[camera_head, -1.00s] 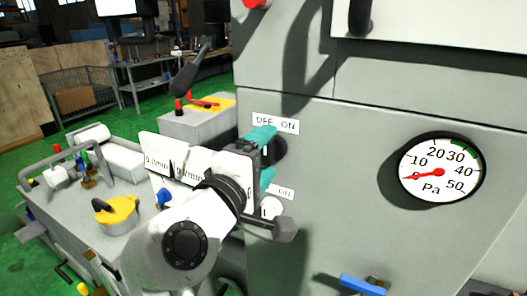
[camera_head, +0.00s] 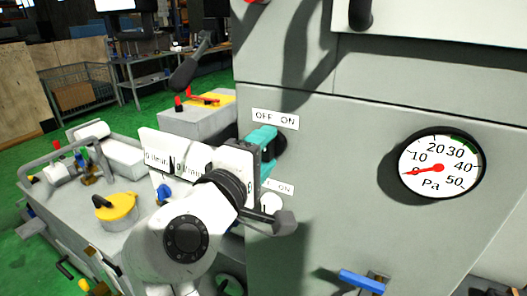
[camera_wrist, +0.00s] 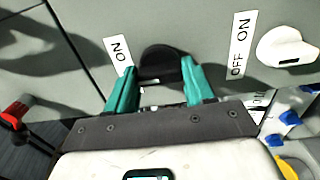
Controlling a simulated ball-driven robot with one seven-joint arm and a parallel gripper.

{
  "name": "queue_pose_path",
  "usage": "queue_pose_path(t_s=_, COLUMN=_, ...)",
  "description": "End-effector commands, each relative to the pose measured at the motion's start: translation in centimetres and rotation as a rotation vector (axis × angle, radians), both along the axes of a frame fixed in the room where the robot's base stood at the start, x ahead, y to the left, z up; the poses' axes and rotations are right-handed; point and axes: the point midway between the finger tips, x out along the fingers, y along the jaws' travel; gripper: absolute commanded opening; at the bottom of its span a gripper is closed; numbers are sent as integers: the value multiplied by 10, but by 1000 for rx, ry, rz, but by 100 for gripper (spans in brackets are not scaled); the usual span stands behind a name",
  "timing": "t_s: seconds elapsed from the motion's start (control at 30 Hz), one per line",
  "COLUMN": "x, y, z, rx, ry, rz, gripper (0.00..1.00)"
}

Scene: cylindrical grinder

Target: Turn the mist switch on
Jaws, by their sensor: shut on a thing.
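A black rotary switch (camera_wrist: 160,62) is on the grey machine panel, under an OFF/ON label (camera_head: 275,119). My gripper (camera_wrist: 158,84) has its teal fingers on either side of this knob and is shut on it. In the head view my gripper (camera_head: 264,153) partly covers the knob, whose dark right side (camera_head: 281,144) shows. The knob's pointing direction is hard to make out. Below it, a white knob (camera_head: 270,206) sits under a second OFF/ON label, partly covered by my gripper; it also shows at right in the wrist view (camera_wrist: 288,50). No label reading mist is visible.
A pressure gauge (camera_head: 441,166) reads near 0 Pa on the panel at right. A blue-handled valve (camera_head: 361,282) is low on the panel. A dark lever (camera_head: 192,65) rises behind.

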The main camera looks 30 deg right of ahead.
Motion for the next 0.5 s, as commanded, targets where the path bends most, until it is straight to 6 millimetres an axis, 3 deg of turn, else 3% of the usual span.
queue_pose_path(t_s=0.5, x=0, y=-1, z=-7, rx=164, ry=-222, rz=-3, gripper=23)
